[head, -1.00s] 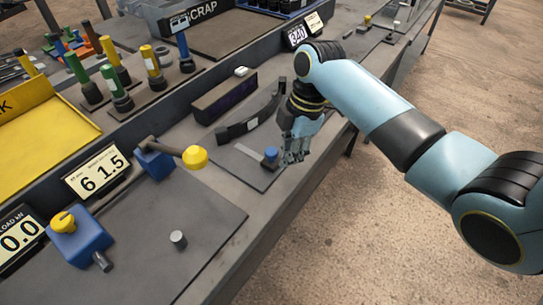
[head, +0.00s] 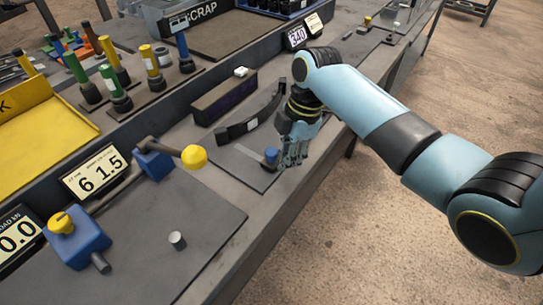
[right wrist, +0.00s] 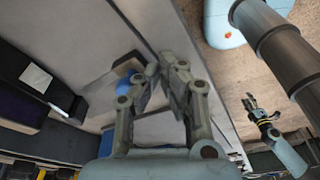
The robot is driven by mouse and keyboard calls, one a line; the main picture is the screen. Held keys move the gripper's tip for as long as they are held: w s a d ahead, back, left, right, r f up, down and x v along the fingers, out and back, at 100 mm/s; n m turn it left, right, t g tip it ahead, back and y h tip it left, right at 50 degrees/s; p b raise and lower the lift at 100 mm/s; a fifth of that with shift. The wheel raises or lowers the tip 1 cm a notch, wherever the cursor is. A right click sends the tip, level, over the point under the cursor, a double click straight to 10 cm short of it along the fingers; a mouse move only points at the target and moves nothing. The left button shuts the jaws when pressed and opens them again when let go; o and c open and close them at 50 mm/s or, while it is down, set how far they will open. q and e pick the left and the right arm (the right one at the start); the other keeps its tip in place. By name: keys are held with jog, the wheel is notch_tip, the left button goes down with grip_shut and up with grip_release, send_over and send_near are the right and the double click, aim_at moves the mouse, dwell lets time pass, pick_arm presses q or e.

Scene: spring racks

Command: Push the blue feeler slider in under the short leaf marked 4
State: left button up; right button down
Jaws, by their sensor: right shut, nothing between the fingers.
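The blue feeler slider (head: 271,156) is a small blue knob on a thin grey strip, lying on a dark plate near the bench's front edge. The strip points toward a dark curved leaf (head: 245,127) behind it; no 4 is legible on it. My right gripper (head: 292,160) is shut and empty, fingers down, just right of the knob; I cannot tell if they touch. In the right wrist view, blue of the slider (right wrist: 126,78) shows behind the closed fingertips (right wrist: 164,66), partly hidden. What looks like my left gripper (right wrist: 257,110) is small there, its jaws unclear.
A long dark block (head: 224,98) with a white piece lies behind the leaf. A yellow-knobbed lever (head: 194,157) and a small grey cylinder (head: 177,240) stand to the left. Coloured posts line the back. The plate left of the slider is clear.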

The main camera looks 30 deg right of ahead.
aim_at(264, 159)
jog(key=shift+w+a+b, duration=0.35)
jog(key=shift+w, duration=0.55)
jog(key=shift+w+a+b, duration=0.3)
jog(key=shift+w+a, duration=0.1)
jog(key=shift+w, duration=0.5)
jog(key=shift+w+a+b, duration=0.35)
jog(key=shift+w, duration=0.55)
jog(key=shift+r, duration=0.1)
jog(key=shift+p, duration=0.5)
jog(key=shift+r, duration=0.1)
notch_tip(264, 159, up, 7)
jog(key=p, duration=0.8)
jog(key=shift+s, duration=0.15)
jog(key=shift+f, duration=0.2)
dwell(0.5)
